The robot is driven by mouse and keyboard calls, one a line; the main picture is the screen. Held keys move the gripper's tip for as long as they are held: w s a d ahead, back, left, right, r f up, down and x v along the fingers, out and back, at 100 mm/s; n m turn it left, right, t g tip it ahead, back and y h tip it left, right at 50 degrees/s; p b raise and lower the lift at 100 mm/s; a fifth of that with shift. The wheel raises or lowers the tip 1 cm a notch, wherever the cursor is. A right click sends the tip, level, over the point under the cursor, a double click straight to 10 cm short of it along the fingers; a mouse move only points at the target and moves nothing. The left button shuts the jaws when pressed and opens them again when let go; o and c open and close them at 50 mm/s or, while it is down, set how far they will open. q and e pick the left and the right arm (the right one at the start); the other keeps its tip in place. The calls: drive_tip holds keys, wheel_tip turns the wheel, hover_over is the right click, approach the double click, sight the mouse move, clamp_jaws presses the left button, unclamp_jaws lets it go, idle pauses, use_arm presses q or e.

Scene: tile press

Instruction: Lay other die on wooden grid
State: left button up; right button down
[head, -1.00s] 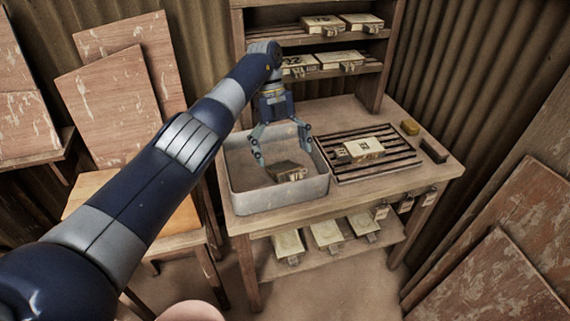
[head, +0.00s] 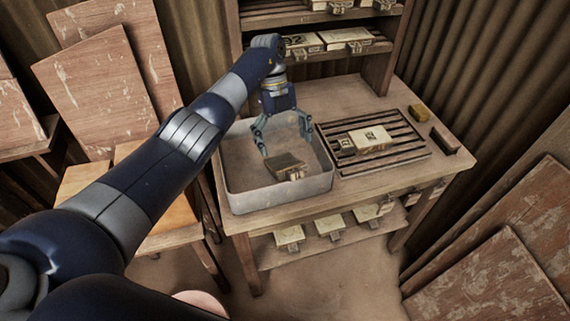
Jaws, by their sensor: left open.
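One die (head: 370,138), a pale block with a dark mark on top, lies on the wooden grid (head: 405,152) on the bench. Another die (head: 287,168), with a dark top and a small pale fitting on its right side, lies tilted in the grey metal tub (head: 280,197) to the left of the grid. My left gripper (head: 287,146) is open and empty over the tub, pointing down, with its fingertips a little above and behind the dark die. My right gripper is not in view.
Shelves behind the bench hold several more dies (head: 345,38), and the lower shelf holds others (head: 290,236). The grid's front slats are bare.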

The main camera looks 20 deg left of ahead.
sight(285, 163)
use_arm(q)
drive_tip(key=shift+f, duration=0.35)
drive_tip(key=x, duration=0.1)
drive_tip(key=p+x, duration=0.2)
drive_tip(key=shift+s+a+f, duration=0.2)
drive_tip(key=shift+s+f, duration=0.05)
drive_tip(key=shift+f, duration=0.05)
drive_tip(key=shift+s+f, duration=0.1)
drive_tip(key=shift+f, duration=0.4)
drive_tip(key=shift+d, duration=0.1)
drive_tip(key=c, duration=1.3)
drive_tip(key=shift+c, duration=1.3)
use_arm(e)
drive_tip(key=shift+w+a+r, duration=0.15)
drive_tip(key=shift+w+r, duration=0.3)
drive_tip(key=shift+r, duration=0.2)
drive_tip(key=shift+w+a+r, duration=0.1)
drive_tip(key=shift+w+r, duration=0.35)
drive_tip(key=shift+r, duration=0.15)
